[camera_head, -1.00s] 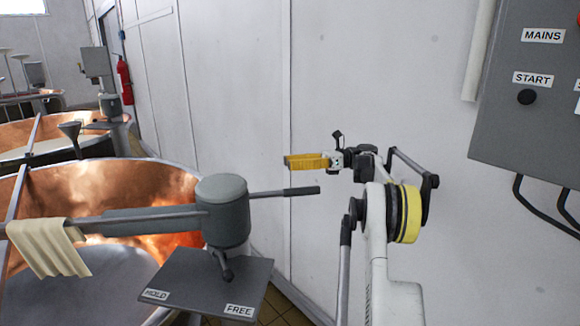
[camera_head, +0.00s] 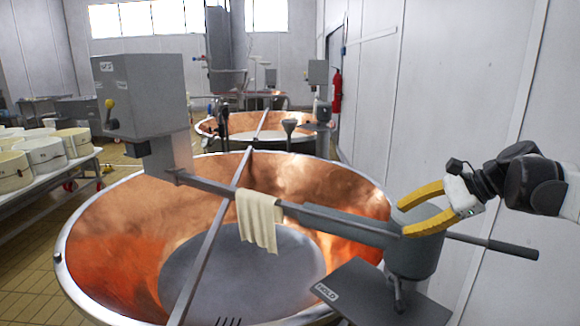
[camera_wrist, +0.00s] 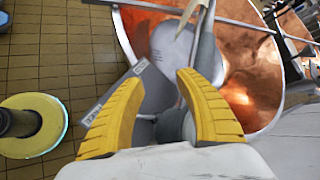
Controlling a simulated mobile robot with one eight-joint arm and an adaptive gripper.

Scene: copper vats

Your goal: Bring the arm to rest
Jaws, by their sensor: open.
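My gripper (camera_head: 404,218) reaches in from the right in the head view, its two yellow fingers spread and nothing between them. In that view it overlaps the grey post (camera_head: 412,255) at the right rim of the near copper vat (camera_head: 110,225). I cannot tell its exact distance from the post. The wrist view also shows the open fingers (camera_wrist: 162,76), with the vat (camera_wrist: 252,75) and the labelled plate (camera_wrist: 113,100) beyond them.
A grey beam with a cream cloth (camera_head: 260,220) crosses the vat. A lever (camera_head: 495,244) sticks out right from the post. The HOLD plate (camera_head: 375,295) lies below. A white wall (camera_head: 450,90) stands at right, and a table with round moulds (camera_head: 42,153) at left.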

